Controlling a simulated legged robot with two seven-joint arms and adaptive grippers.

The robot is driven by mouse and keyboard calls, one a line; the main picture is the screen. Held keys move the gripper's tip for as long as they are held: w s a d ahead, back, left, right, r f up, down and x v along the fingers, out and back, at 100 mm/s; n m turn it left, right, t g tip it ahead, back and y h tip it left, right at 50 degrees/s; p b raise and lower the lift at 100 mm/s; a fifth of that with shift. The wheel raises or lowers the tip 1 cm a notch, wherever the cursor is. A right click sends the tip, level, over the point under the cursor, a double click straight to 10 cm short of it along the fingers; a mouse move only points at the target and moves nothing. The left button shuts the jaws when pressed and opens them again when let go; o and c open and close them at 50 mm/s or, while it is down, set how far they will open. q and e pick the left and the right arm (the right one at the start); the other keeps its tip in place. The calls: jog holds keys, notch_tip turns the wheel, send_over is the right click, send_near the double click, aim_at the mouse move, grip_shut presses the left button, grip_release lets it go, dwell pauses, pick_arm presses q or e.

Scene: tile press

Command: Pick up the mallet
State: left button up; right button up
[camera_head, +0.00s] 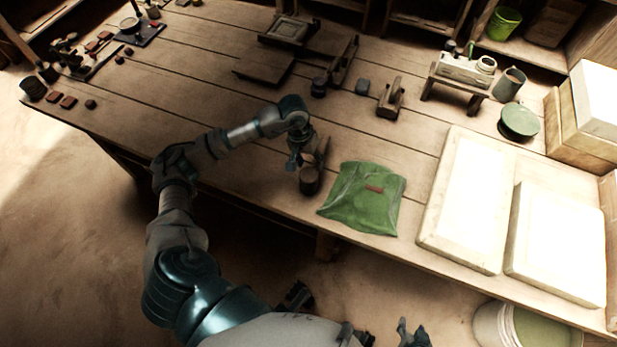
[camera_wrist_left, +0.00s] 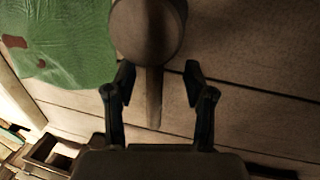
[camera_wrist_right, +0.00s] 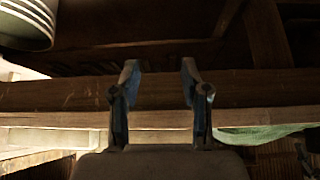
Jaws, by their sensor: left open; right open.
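The mallet has a dark round head (camera_head: 310,181) and a wooden handle, and it is on the table just left of the green cloth. My left gripper (camera_head: 299,160) is open at the mallet's handle. In the left wrist view the mallet head (camera_wrist_left: 148,28) is at the top, and its handle (camera_wrist_left: 154,98) runs down between the two spread fingers, with gaps on both sides. My right gripper (camera_wrist_right: 157,80) is open and empty, facing the wooden table edge. In the head view it shows low at the bottom (camera_head: 411,334), off the table.
A green cloth (camera_head: 366,197) with a small brown piece lies right of the mallet. Pale slabs (camera_head: 468,200) fill the table's right side. A bucket (camera_head: 495,325) stands below the front edge. A wooden block tool (camera_head: 390,98) sits behind. The table left of my arm is mostly clear.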

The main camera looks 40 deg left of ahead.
pick_arm(q)
jog(key=x, duration=0.4)
jog(key=shift+d, duration=0.5)
jog(key=shift+a+f, duration=0.1)
jog(key=shift+a, duration=0.35)
grip_shut()
pick_arm(e)
jog(key=shift+w+a+r+t, duration=0.15)
jog(key=shift+w+t, duration=0.15)
jog(key=shift+w, duration=0.2)
jog(key=shift+w+r+t, duration=0.1)
jog(key=shift+w+t, duration=0.2)
jog(key=shift+w, duration=0.2)
pick_arm(q)
jog(key=shift+d, duration=0.2)
